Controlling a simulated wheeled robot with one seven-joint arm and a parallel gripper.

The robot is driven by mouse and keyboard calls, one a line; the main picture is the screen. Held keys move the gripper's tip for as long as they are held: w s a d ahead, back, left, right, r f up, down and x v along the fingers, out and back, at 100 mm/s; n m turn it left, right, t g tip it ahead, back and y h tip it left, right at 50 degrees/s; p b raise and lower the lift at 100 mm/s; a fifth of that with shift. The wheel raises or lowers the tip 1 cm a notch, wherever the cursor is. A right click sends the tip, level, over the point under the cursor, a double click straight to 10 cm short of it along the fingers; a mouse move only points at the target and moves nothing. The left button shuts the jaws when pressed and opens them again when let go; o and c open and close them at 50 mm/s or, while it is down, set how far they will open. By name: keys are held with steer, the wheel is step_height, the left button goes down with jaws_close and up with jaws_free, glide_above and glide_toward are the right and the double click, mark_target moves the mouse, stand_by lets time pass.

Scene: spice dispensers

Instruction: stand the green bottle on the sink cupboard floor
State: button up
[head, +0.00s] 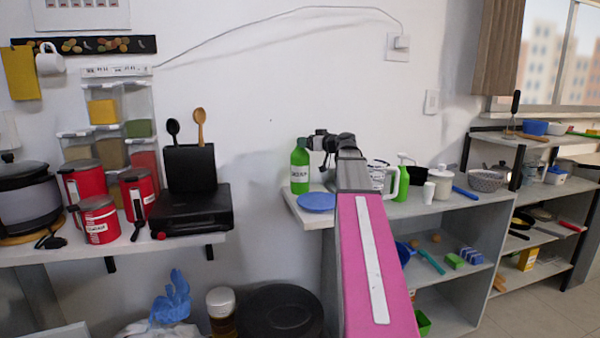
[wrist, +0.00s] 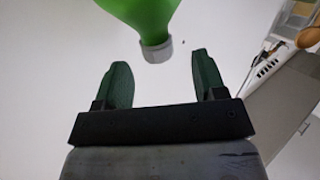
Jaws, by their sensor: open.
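My gripper (head: 315,142) is just right of the bottle's upper part in the head view. In the wrist view my gripper (wrist: 157,82) is open, with its two dark green fingers apart. The bottle's neck and grey cap (wrist: 156,50) show in front of and between the fingertips, and nothing is held. A shelf compartment below the top is partly hidden by my pink arm.
The blue plate (head: 316,202) lies in front of the bottle. A white jug (head: 380,177) and a second green bottle (head: 402,180) stand to the right of my arm. Red canisters (head: 98,218) and a black machine (head: 190,210) fill the left shelf. A black bin (head: 268,312) stands below.

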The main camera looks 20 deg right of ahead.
steer(key=shift+f+x, duration=0.1)
steer(key=shift+x, duration=1.45)
steer(key=shift+f+x, duration=0.15)
steer(key=shift+x, duration=1.35)
steer(key=shift+w+d, duration=0.1)
jaws_close()
